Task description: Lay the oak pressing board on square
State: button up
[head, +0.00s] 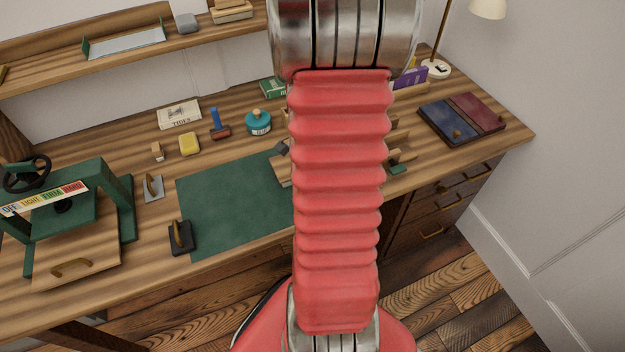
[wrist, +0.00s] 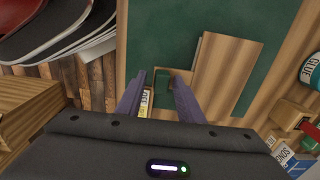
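A plain pale wooden board (wrist: 228,72) lies over the edge of the green mat (wrist: 200,22) in the wrist view, turned at an angle to it. In the head view my arm hides most of that area; only a bit of pale wood (head: 285,171) shows beside it. Another wooden board with a handle (head: 75,266) sits at the green press (head: 88,195) on the left; I cannot tell which is the oak pressing board. My gripper (wrist: 160,76) is open in the wrist view.
A black-based handled tool (head: 181,238) stands at the mat's left edge. A yellow block (head: 189,144), a brayer (head: 219,124) and a teal jar (head: 258,122) stand behind the mat. Books (head: 461,117) lie at the right. The mat's left part is clear (head: 230,210).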

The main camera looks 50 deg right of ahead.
jog(key=shift+o, duration=0.3)
jog(key=shift+r, duration=0.5)
notch_tip(320, 180, up, 13)
jog(key=shift+f, duration=0.15)
dwell(0.6)
jog(key=w+a+r+n+t, duration=0.1)
jog(key=a+r+n, duration=0.4)
jog(key=a+n, duration=0.7)
jog(key=w+a+r+n+t, duration=0.1)
jog(key=a+r+n+t, duration=0.3)
jog(key=a+n, duration=0.8)
jog(key=a+r, duration=0.2)
jog(key=a, duration=0.5)
jog(key=shift+w+a+t, duration=0.2)
jog(key=shift+w+t, duration=0.05)
jog(key=shift+t, duration=0.05)
